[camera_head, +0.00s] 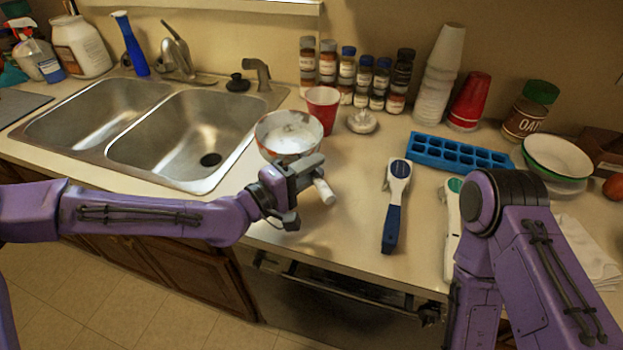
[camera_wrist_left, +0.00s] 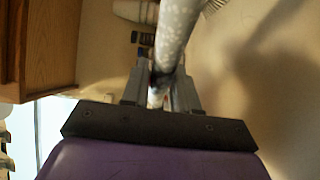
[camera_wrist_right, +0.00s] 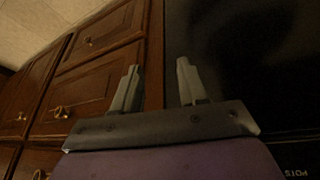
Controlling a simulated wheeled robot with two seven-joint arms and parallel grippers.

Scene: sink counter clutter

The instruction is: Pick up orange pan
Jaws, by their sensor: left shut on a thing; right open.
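The pan (camera_head: 289,134) shows in the head view near the sink's right edge. It has a pale speckled inside and an orange-red outer side. My left gripper (camera_head: 304,180) is shut on its light handle, whose end (camera_head: 325,192) sticks out to the right of the jaws. In the left wrist view the speckled grey-white handle (camera_wrist_left: 176,35) runs between the fingers (camera_wrist_left: 160,92). I cannot tell whether the pan touches the counter. My right gripper (camera_wrist_right: 157,82) is open and empty in the right wrist view, facing cabinet fronts; in the head view it is hidden.
A red cup (camera_head: 322,106) stands right behind the pan. The double sink (camera_head: 190,135) lies left. Counter between pan and scoop is clear.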

